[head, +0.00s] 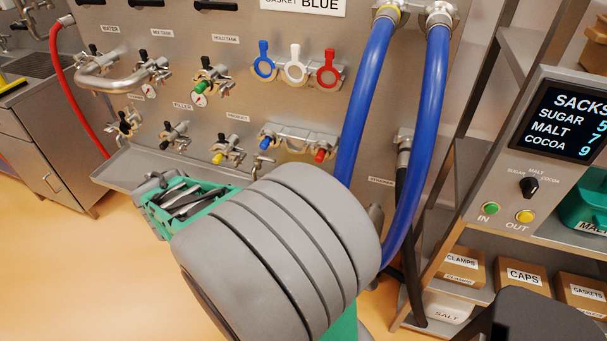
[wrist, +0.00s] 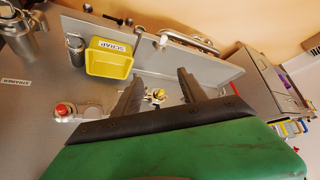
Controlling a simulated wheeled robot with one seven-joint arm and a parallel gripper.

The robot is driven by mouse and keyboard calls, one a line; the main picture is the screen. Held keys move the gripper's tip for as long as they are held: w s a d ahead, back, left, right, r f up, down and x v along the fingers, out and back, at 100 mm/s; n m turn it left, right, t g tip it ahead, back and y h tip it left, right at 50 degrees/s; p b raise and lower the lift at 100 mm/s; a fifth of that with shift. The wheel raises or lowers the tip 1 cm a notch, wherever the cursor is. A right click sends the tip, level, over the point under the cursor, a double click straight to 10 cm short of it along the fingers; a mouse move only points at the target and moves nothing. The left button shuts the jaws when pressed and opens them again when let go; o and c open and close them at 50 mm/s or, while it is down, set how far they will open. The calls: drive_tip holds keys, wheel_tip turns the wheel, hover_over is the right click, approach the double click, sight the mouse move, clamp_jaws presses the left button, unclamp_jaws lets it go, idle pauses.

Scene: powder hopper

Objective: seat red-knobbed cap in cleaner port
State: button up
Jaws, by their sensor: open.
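A red-knobbed cap (head: 320,155) sits on the short manifold at the lower middle of the steel panel in the head view. A red knob on a grey metal body shows at the left in the wrist view (wrist: 64,110). My gripper (wrist: 160,75) is open and empty in the wrist view. Its two dark fingers stand apart, with a small yellow-knobbed fitting (wrist: 158,95) seen between them on the panel. The red knob is to the left of the fingers. I cannot read any cleaner label, so I cannot tell which port is the cleaner port.
A yellow scrap bin (wrist: 109,58) stands in the panel's tray, close to my fingers. Two thick blue hoses (head: 368,90) hang right of the manifold. Blue, white and red wing-handled pieces (head: 295,68) hang above it. Shelves with boxes (head: 525,277) stand at the right.

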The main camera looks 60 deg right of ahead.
drive_tip(key=s+d+f+m+g+h, duration=0.1)
drive_tip(key=s+d+f+m+h, duration=0.1)
drive_tip(key=d, duration=0.6)
drive_tip(key=s+d+f+m+h, duration=0.2)
drive_tip(key=d+m+h, duration=0.1)
drive_tip(key=d, duration=0.6)
drive_tip(key=m+g+h+b, duration=0.1)
drive_tip(key=m+h, duration=0.2)
drive_tip(key=h, duration=0.2)
approach(318, 160)
drive_tip(key=d, duration=0.3)
drive_tip(key=x, duration=0.8)
drive_tip(key=shift+w+a+f+b, duration=0.2)
drive_tip(key=shift+f+b, duration=0.1)
drive_tip(key=shift+f, duration=0.1)
drive_tip(key=shift+w+d, duration=0.1)
drive_tip(key=shift+d, duration=0.35)
drive_tip(key=shift+c, duration=0.2)
clamp_jaws()
